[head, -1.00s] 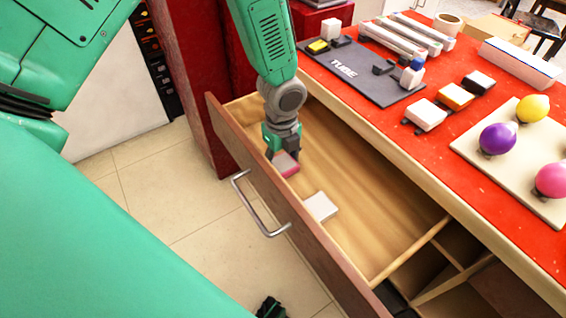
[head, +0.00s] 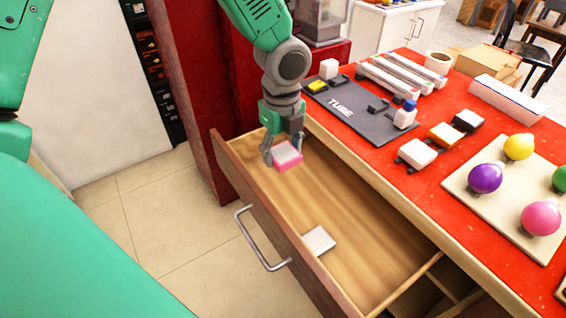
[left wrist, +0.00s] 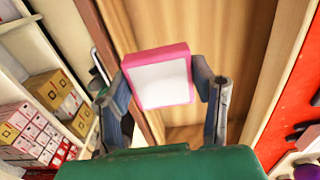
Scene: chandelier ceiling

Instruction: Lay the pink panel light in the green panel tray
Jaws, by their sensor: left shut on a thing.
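The pink panel light (head: 288,156), a square with a pink rim and a white face, is held between the fingers of my left gripper (head: 284,148). It is above the far end of the open wooden drawer (head: 345,195). The left wrist view shows the panel light (left wrist: 160,78) with its white face towards the camera and the fingers of the left gripper (left wrist: 166,92) on both its sides. I cannot make out a green panel tray in these views. My right gripper is not in view.
A white square panel (head: 319,240) lies in the drawer, whose front has a metal handle (head: 262,238). The red counter (head: 375,140) carries a grey TUBE mat (head: 365,122), white tubes, small blocks and a board (head: 490,205) with coloured bulbs. Bare drawer floor lies between.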

